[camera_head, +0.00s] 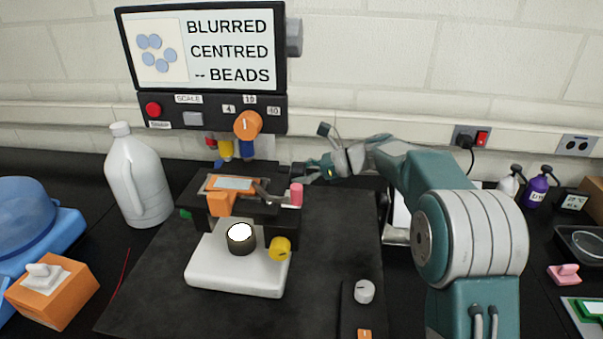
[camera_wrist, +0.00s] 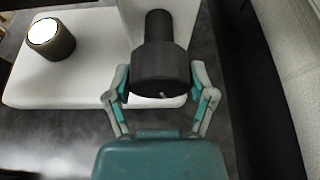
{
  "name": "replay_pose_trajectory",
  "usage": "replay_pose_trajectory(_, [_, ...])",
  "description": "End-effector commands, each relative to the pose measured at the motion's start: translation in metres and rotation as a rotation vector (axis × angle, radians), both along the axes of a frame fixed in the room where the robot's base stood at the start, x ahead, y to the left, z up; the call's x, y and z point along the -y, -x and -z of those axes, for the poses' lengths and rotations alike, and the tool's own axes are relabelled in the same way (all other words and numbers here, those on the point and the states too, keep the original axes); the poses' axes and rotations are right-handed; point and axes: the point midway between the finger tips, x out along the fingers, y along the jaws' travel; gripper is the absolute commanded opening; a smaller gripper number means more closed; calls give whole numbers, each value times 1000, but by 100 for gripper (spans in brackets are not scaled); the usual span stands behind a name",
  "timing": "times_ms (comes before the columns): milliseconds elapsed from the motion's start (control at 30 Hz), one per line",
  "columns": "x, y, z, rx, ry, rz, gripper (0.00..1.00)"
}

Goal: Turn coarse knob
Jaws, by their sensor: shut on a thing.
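A microscope with a white base (camera_head: 235,272) and a black stage (camera_head: 250,212) stands on a dark mat. The coarse knob (camera_wrist: 162,68) is a large black cylinder with a small light mark on its end face. My gripper (camera_wrist: 163,88) has one teal-and-grey finger on each side of this knob and is shut on it. In the head view my gripper (camera_head: 310,172) reaches the microscope's right side, and the knob is partly hidden there. The screen (camera_head: 205,50) reads "BLURRED", "CENTRED" and "-- BEADS", with several blue discs pictured at left.
A yellow knob (camera_head: 280,249) and a lit black lamp (camera_head: 241,241) are low on the microscope. A pink cylinder (camera_head: 296,194) is by the stage. A white jug (camera_head: 135,180) stands left. An orange selector knob (camera_head: 247,125) is under the screen. The mat's front is mostly clear.

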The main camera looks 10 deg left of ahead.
Motion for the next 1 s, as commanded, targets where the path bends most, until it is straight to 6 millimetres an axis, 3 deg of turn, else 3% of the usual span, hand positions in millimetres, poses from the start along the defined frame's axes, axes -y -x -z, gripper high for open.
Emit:
replay_pose_trajectory(367, [-2, -2, -3, -27, -2, 6, 24])
replay_pose_trajectory(400, [-2, -2, -3, -25, -2, 7, 85])
replay_pose_trajectory(433, [-1, -2, -3, -25, -2, 7, 98])
replay_pose_trajectory(867, [1, 0, -2, -28, 0, 4, 100])
replay_pose_trajectory(1000, [12, -1, -6, -27, -1, 5, 100])
